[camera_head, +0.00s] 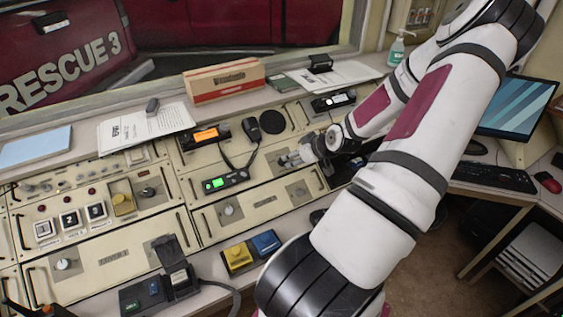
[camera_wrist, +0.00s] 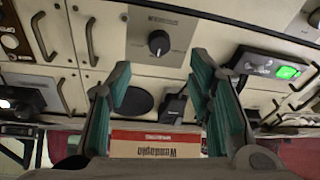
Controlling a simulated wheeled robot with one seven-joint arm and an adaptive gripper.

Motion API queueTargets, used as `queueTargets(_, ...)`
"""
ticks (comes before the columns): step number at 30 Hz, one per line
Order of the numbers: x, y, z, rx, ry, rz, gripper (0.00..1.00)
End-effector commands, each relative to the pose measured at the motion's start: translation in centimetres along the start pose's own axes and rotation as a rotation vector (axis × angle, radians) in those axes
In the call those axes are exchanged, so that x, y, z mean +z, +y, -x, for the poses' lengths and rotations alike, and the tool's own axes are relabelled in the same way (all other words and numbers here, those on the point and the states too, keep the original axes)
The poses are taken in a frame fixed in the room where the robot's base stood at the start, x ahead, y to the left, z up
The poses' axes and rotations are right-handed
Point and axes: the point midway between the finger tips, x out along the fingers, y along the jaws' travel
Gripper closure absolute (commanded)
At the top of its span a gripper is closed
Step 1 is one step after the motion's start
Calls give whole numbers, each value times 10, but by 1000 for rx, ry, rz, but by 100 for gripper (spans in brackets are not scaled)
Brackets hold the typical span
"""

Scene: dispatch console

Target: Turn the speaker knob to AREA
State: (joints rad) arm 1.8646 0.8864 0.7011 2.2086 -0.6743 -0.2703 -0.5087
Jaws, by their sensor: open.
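A dark round knob (camera_wrist: 158,42) sits on a grey square plate on the cream console in the wrist view. The lettering on the plate is too small to read, so I cannot tell its setting or confirm it is the speaker knob. In the head view a small knob on a grey plate (camera_head: 299,191) appears just below my gripper (camera_head: 291,158). My gripper (camera_wrist: 160,78) has its teal-padded fingers wide apart and empty in the wrist view. The knob shows in line with the gap between them, apart from the fingers.
Another knob (camera_head: 228,210) sits further left. A cardboard box (camera_head: 223,80) stands on the ledge behind. Drawer handles stick out along the console.

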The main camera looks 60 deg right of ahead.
Motion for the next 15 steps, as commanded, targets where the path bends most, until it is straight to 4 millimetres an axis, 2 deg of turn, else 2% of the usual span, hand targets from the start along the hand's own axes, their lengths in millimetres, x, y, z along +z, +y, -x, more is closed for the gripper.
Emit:
queueTargets(1, 0, -1, -14, -1, 0, 1, 53)
queueTargets(6, 0, -1, -46, -1, 0, 1, 53)
queueTargets(15, 0, 0, -83, 0, 0, 0, 53)
